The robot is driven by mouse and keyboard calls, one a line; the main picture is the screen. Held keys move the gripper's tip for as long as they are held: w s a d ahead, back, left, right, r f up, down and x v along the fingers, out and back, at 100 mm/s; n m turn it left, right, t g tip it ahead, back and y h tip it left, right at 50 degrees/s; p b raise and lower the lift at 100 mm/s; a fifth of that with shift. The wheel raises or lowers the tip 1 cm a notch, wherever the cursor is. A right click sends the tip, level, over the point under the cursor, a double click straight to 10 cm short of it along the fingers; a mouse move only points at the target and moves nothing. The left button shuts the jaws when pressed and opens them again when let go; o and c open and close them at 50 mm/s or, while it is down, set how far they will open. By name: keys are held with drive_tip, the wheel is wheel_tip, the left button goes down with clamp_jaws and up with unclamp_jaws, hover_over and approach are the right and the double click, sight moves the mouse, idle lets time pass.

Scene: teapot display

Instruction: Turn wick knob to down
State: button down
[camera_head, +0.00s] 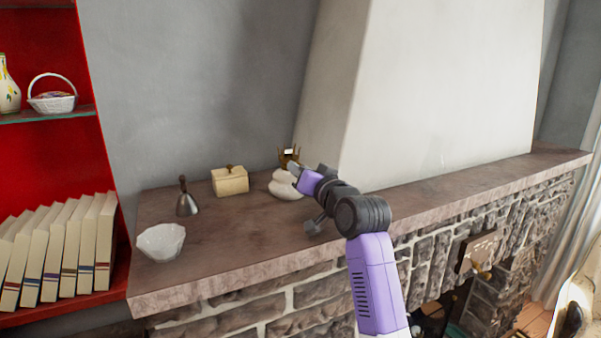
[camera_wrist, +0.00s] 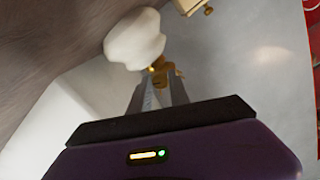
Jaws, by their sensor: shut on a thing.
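A lamp with a squat white body (camera_head: 285,185) and a brass top (camera_head: 289,157) stands on the stone mantel, close to the pale chimney wall. In the wrist view the white body (camera_wrist: 134,40) is at the top, with brass parts (camera_wrist: 166,72) just below it. My gripper (camera_head: 294,171) reaches the lamp from the right. In the wrist view its fingers (camera_wrist: 159,84) are shut on the small brass wick knob (camera_wrist: 158,63) beside the white body. The fingers and brass parts overlap, so the knob's turn angle is unclear.
On the mantel (camera_head: 215,270), left of the lamp, stand a cream lidded box (camera_head: 230,181), a dark-handled bell (camera_head: 187,199) and a white bowl (camera_head: 161,242). A red bookshelf (camera_head: 115,230) is at the far left. The mantel to the right is clear.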

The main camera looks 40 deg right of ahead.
drive_tip(key=shift+f+n, duration=0.15)
drive_tip(key=shift+n, duration=0.25)
drive_tip(key=c, duration=1.2)
unclamp_jaws()
drive_tip(key=shift+c, duration=0.2)
drive_tip(key=shift+b+v, duration=0.8)
drive_tip(key=shift+v, duration=3.1)
